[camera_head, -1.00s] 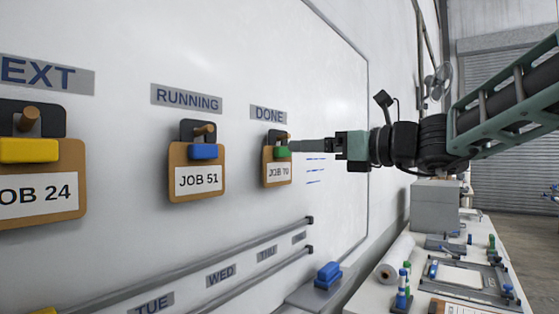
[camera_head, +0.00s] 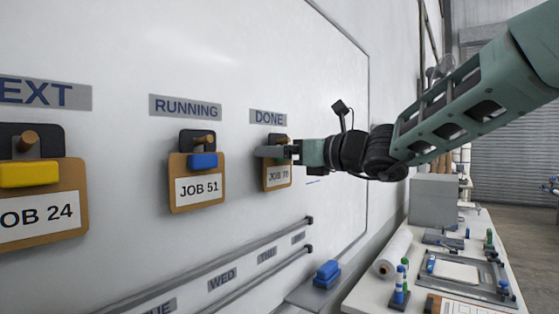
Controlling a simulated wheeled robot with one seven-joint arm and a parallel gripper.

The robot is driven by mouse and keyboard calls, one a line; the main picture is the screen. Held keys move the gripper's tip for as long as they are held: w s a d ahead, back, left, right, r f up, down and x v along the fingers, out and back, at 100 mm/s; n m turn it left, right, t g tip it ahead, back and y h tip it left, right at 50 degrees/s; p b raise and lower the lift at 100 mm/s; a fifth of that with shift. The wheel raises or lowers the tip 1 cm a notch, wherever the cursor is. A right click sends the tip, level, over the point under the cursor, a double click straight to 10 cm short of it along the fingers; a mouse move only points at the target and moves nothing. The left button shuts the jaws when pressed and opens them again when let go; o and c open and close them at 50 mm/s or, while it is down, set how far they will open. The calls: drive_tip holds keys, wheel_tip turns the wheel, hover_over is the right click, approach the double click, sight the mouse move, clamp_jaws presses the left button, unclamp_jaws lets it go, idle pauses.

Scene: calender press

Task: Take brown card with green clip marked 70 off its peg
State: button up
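The brown card marked JOB 70 (camera_head: 278,180) hangs on the whiteboard under the DONE label, at the middle of the view. Its peg shows only in part above it. My gripper (camera_head: 265,152) reaches in from the right, its grey finger lying across the top of the card. Only one finger is clear, so I cannot tell whether the gripper is open or shut on the clip or card.
The JOB 51 card (camera_head: 199,190) with a blue clip hangs to the left, and the JOB 24 card (camera_head: 40,212) with a yellow clip hangs farther left. Below are rails (camera_head: 215,270) and a blue eraser (camera_head: 328,271). A cluttered bench (camera_head: 375,292) stands at right.

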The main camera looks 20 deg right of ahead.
drive_tip(key=c, duration=0.4)
drive_tip(key=shift+r+b, duration=0.15)
drive_tip(key=shift+b, duration=0.3)
drive_tip(key=p+v, duration=0.7)
drive_tip(key=v, duration=1.1)
drive_tip(key=shift+r, duration=0.2)
drive_tip(key=shift+r+p, duration=0.35)
drive_tip(key=shift+p, duration=0.1)
